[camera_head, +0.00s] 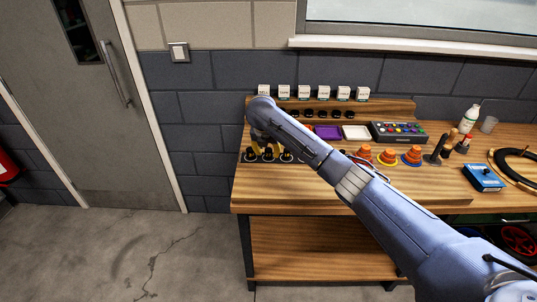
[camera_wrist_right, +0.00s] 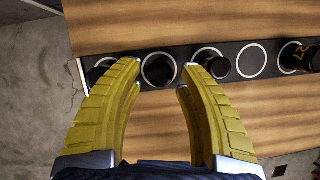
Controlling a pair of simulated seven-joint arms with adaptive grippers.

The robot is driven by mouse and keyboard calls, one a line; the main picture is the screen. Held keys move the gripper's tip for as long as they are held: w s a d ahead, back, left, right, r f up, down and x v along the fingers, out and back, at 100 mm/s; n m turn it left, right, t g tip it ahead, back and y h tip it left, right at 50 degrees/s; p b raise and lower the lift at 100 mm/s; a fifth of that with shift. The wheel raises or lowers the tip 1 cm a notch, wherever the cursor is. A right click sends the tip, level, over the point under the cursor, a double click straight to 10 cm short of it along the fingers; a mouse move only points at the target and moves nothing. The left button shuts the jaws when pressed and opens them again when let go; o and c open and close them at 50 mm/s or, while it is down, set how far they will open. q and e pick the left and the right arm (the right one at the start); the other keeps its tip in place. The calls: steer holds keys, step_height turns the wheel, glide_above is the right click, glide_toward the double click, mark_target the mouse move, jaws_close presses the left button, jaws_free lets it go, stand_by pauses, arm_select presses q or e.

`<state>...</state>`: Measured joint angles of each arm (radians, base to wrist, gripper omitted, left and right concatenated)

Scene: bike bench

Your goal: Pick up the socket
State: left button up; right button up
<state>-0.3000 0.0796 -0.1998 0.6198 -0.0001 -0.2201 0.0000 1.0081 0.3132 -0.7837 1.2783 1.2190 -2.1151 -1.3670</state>
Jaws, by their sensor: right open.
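Black sockets stand in a row on a dark strip with white ring marks, near the left end of the bench. In the right wrist view one socket (camera_wrist_right: 160,70) is between and just beyond my fingertips. Another socket (camera_wrist_right: 100,73) is partly behind the left finger, and a third socket (camera_wrist_right: 218,67) is just right of the right fingertip. A socket marked 27 (camera_wrist_right: 297,57) is farther right, past an empty ring. My right gripper (camera_wrist_right: 160,66) has yellow fingers, open, with nothing held. In the head view the right gripper (camera_head: 257,146) is over the row, partly hidden by its arm. My left gripper is not in view.
The wooden bench (camera_head: 300,194) has a purple tray (camera_head: 328,132), a white tray (camera_head: 356,132), orange cones (camera_head: 387,157) and a blue box (camera_head: 483,178) to the right. A raised back shelf holds small white boxes (camera_head: 304,91). The bench's left edge is close to the gripper.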

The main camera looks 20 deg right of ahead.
steer(key=shift+x, duration=1.05)
steer(key=shift+c, duration=0.6)
jaws_close()
